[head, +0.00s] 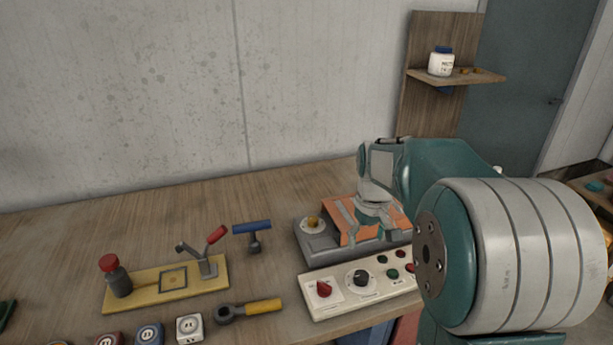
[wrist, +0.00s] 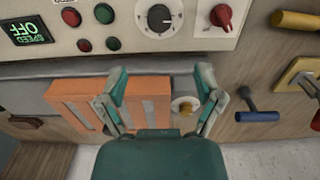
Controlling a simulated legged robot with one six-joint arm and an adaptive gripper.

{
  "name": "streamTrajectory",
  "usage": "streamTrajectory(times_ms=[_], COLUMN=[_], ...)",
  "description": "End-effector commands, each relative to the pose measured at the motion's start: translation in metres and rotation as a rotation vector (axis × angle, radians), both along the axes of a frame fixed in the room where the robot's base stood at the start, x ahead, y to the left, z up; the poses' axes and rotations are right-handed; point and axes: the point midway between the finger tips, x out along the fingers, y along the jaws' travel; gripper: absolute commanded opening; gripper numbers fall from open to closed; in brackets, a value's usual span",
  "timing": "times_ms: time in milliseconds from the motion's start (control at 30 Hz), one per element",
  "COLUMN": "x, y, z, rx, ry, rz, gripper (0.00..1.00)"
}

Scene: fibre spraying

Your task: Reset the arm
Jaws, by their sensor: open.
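My gripper (wrist: 160,95) is open in the wrist view, its two teal and grey fingers spread apart with nothing held between them. In the head view my arm reaches in from the right, and the gripper hangs over a grey device with an orange block (head: 345,212) on top. The orange block also shows in the wrist view (wrist: 75,98), partly hidden by the left finger. A brass-coloured knob (head: 313,222) on the device appears between the fingers in the wrist view (wrist: 184,106). I cannot tell whether the gripper touches the device.
A white control panel (head: 338,301) with knobs and buttons lies in front; its display reads OFF. To the left are a yellow board (head: 148,293) with a clamp, a blue-handled tool (head: 252,228) and a yellow-handled tool (head: 262,306). A wall shelf (head: 462,77) holds a white jar (head: 440,65).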

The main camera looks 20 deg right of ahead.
Motion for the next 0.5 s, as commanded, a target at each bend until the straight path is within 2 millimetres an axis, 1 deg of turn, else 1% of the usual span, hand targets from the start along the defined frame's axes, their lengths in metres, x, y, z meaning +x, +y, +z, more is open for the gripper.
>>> streamTrajectory(times_ms=[67,167,300,500], x=[-0.001,-0.009,-0.035,-0.078], y=[0.001,0.011,0.035,0.068], z=[0.002,0.012,0.036,0.059], rx=[-0.001,-0.009,-0.023,-0.033], ry=[-0.004,-0.029,-0.099,-0.209], rz=[0.0,0.001,-0.005,-0.016], gripper=[0.85,0.85,0.85,0.85])
